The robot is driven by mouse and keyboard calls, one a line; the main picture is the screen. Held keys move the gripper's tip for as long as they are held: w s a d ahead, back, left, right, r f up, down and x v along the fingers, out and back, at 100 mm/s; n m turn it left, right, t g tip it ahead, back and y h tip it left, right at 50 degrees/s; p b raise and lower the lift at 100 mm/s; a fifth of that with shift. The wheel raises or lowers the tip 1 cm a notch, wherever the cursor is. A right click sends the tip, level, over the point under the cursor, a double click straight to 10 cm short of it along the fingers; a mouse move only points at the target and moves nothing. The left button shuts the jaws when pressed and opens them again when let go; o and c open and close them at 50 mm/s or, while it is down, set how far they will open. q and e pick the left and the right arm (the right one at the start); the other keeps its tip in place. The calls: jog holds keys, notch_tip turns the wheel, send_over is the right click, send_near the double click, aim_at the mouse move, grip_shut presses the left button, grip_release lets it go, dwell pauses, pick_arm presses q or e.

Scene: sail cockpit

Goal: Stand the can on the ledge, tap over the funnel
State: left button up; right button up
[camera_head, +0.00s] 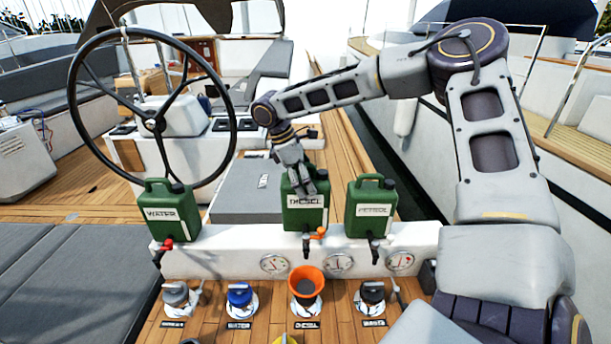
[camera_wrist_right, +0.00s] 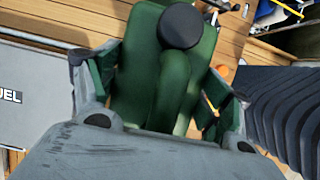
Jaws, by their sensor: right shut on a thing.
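The green diesel can (camera_head: 304,213) stands upright at the white ledge (camera_head: 200,262), its orange tap (camera_head: 316,234) facing front, above and slightly right of the orange funnel (camera_head: 306,282). The funnel sits in the filler labelled diesel. My right gripper (camera_head: 302,178) is shut on the diesel can from above and behind. In the right wrist view, the gripper fingers (camera_wrist_right: 165,100) flank the can's green handle (camera_wrist_right: 172,85) beside its black cap (camera_wrist_right: 181,26). I cannot tell whether the can's base touches the ledge. My left gripper is not in view.
A green water can (camera_head: 167,212) with a red tap stands left on the ledge, and a green petrol can (camera_head: 371,209) stands close on the right. Gauges line the ledge front. Several deck fillers lie below. A steering wheel (camera_head: 153,125) and a grey box (camera_head: 248,190) are behind.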

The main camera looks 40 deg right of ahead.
aim_at(306, 207)
jog(key=shift+f, duration=1.85)
jog(key=o, duration=1.6)
jog(key=shift+f, duration=0.15)
jog(key=o, duration=0.5)
jog(key=shift+s, duration=0.1)
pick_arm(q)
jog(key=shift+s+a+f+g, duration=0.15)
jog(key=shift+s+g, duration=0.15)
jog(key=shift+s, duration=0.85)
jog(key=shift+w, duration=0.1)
